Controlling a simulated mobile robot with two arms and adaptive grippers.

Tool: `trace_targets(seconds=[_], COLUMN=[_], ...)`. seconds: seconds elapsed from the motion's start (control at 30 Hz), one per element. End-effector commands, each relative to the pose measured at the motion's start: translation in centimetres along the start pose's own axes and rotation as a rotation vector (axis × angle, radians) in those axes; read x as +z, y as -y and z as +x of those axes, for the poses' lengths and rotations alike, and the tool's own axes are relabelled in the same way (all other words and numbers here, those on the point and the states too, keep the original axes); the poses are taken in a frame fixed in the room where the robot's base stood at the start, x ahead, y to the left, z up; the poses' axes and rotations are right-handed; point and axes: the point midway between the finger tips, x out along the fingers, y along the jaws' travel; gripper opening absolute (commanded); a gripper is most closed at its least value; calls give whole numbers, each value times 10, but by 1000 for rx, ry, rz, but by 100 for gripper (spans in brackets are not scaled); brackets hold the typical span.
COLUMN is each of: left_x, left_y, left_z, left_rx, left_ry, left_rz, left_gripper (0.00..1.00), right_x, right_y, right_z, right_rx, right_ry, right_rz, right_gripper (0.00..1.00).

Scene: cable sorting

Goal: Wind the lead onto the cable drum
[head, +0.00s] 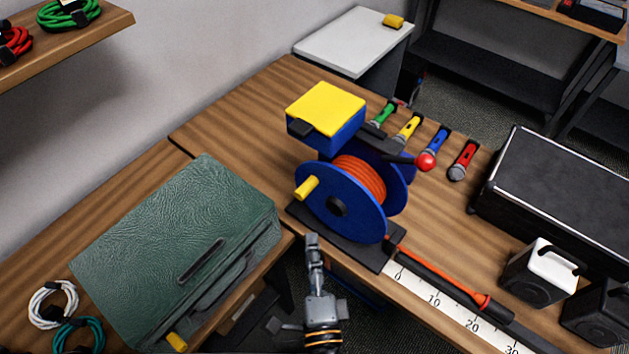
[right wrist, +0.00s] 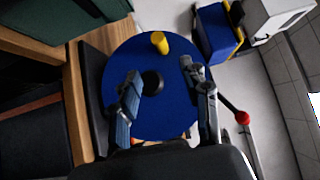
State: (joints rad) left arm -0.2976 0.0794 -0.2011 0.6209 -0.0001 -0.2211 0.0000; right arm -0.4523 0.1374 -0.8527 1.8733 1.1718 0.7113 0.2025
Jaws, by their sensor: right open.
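The cable drum (head: 345,212) has blue flanges and stands upright on a black base. Orange lead (head: 362,178) is wound around its core. A straight orange-red and black length (head: 445,274) runs from beside the drum along the white scale (head: 455,312). The yellow crank handle (head: 306,188) sticks out from the near flange; it also shows in the right wrist view (right wrist: 160,42). My right gripper (head: 312,240) is open in front of the drum. In the right wrist view its fingers (right wrist: 160,74) are spread before the flange, with the handle beyond the tips, apart from them. My left gripper is out of view.
A blue box with a yellow top (head: 326,103) and a red-knobbed lever (head: 426,161) stand behind the drum. A green case (head: 175,245) is at left. Several microphones (head: 408,127), a black case (head: 560,195) and a white speaker (head: 540,270) are at right.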

Motion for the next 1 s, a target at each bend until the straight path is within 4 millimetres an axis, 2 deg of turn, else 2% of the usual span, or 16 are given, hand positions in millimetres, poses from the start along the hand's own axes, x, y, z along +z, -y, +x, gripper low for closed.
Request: trace_targets(seconds=[0.1,0.23,0.37,0.5,0.7,1.0], left_x=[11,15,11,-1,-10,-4], left_y=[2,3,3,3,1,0], left_z=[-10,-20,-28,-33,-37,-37], left_rx=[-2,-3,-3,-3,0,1], left_ry=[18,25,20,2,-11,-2], left_rz=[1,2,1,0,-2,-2], left_gripper=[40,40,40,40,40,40], right_x=[0,0,0,0,0,0], right_y=[5,5,4,3,1,-1], right_z=[22,51,79,104,124,128], right_rx=[-5,-5,-3,-2,-1,1], right_ry=[-1,0,0,1,2,1], right_rz=[-3,-5,-6,-5,-6,-5], right_gripper=[47,47,47,47,47,47])
